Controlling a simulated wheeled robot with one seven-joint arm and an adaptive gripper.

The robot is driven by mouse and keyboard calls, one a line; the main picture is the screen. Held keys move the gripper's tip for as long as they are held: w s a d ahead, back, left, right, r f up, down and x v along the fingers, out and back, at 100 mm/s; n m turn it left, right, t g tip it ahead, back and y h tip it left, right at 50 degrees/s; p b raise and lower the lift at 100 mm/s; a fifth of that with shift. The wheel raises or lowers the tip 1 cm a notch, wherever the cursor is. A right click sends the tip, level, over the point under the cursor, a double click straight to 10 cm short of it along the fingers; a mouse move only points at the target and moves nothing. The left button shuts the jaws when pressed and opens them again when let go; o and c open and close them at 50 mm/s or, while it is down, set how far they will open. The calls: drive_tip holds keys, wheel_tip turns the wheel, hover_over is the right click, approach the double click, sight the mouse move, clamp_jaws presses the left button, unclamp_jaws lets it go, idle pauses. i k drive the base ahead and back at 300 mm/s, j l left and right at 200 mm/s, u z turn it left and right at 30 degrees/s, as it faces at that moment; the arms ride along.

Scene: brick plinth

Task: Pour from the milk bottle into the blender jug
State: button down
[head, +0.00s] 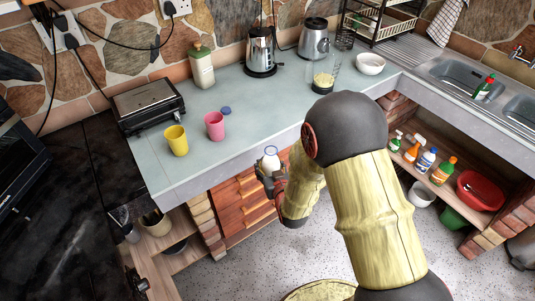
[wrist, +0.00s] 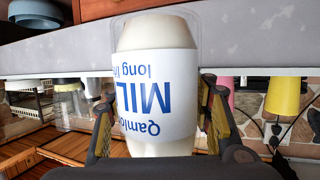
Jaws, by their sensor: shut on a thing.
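The milk bottle (head: 271,159) is white with a blue-lettered label and fills the middle of the wrist view (wrist: 155,75), where the picture is upside down. My gripper (head: 268,178) is shut around it, with a finger on each side. The bottle looks about upright, in front of the counter's front edge. The blender jug (head: 324,80) is clear, with pale yellow contents, and stands on the counter toward the back right, apart from the bottle. A clear vessel that looks like it shows at left in the wrist view (wrist: 70,105).
Counter between cups and jug is clear.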

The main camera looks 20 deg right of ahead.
sight(327, 59)
drive_tip(key=i+l+z, duration=0.75)
drive_tip(key=i, duration=0.15)
drive_tip(key=i+l+z, duration=0.15)
drive_tip(key=i+z, duration=0.25)
drive_tip(key=i, duration=0.05)
